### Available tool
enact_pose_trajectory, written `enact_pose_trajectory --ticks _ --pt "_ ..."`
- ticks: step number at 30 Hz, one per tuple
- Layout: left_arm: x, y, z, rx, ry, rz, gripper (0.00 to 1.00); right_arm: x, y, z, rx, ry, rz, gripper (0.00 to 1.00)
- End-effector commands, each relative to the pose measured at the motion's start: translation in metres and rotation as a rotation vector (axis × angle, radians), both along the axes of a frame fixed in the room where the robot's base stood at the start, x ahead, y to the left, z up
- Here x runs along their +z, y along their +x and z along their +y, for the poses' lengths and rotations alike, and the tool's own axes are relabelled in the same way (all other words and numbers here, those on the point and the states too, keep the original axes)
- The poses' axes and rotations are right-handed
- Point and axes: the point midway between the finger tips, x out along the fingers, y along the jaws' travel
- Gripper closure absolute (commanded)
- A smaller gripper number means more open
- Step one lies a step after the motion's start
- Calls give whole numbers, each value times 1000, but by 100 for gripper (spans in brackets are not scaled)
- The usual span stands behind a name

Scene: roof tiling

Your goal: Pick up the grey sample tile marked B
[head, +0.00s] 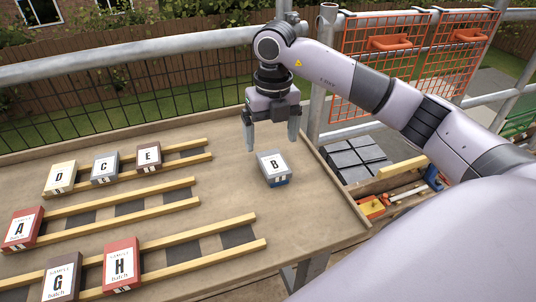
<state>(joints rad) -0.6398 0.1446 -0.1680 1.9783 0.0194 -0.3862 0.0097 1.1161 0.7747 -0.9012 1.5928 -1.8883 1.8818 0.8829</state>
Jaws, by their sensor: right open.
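The grey sample tile marked B (273,163) sits on the right part of the wooden table (225,178), apart from the wooden rails. It shows a white label with a black B and a blue lower edge. My right gripper (271,142) is open and empty, fingers pointing down, above and just behind tile B in the picture. Whether its fingertips are level with the tile I cannot tell. My left gripper is not in view.
Tiles D (60,178), C (105,168) and E (149,156) stand on the back rails. Tiles A (21,229), G (62,277) and H (121,264) stand nearer. The table around B is clear. Metal railing (150,66) runs behind.

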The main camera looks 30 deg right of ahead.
Motion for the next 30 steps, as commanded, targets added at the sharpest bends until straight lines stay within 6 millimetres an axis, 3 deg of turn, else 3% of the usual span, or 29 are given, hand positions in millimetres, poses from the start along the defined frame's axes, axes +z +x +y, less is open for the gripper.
enact_pose_trajectory --ticks 8,16,25,26,30 --pt "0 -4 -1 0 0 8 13 -25 -1 -7 -14 -24 11 8" --pt "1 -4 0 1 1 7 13 -64 -2 -6 -12 -22 10 8" --pt "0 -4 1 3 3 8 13 -69 -1 -6 -11 -21 7 8" --pt "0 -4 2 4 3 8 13 -69 -1 -6 -11 -21 7 15" --pt "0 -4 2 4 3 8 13 -69 -1 -6 -11 -21 7 61"
